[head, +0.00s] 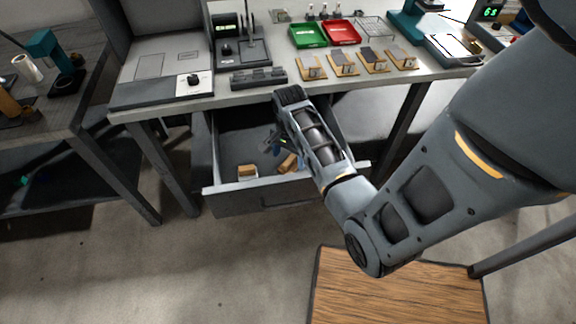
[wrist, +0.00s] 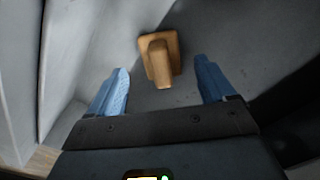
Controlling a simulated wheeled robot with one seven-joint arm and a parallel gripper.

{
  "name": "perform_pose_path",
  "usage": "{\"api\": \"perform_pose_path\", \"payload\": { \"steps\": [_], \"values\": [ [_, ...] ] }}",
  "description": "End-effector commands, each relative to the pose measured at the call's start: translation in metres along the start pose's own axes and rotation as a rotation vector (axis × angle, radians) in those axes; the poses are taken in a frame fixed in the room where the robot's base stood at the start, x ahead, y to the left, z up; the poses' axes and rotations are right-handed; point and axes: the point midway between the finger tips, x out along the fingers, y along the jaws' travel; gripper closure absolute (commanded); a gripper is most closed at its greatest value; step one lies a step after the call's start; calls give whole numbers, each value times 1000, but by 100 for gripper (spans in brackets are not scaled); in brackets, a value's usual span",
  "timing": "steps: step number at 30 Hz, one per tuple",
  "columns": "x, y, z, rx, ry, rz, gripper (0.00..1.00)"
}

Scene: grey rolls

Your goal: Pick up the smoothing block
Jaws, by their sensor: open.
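A drawer (head: 225,190) under the bench stands pulled out, with two small wooden pieces in it. One wooden piece (head: 287,163) lies close to my gripper, partly hidden by my arm; the other (head: 247,172) has a pale lower side and sits near the drawer front. In the wrist view a tan wooden block with a raised grip (wrist: 160,62) lies on the grey drawer floor; it looks like the smoothing block. My gripper (wrist: 165,88) is open and empty, its blue fingers apart, with the block just beyond and between them. In the head view my gripper (head: 272,143) is over the drawer.
The drawer walls stand close around my gripper; one wall (wrist: 60,60) shows at left in the wrist view. The bench top (head: 215,100) overhangs the drawer's back and carries a green tray (head: 308,35), a red tray (head: 342,32) and several wooden stands. A side table stands at left.

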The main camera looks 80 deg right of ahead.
Motion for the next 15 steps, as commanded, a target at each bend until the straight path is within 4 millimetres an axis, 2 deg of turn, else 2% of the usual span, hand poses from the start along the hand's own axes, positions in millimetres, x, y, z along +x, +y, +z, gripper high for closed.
{"api": "perform_pose_path", "payload": {
  "steps": [6, 15],
  "values": [
    [30, -1, 0, 1, -1, 2, 17],
    [35, -1, 0, 0, 0, 0, 17]
  ]
}}
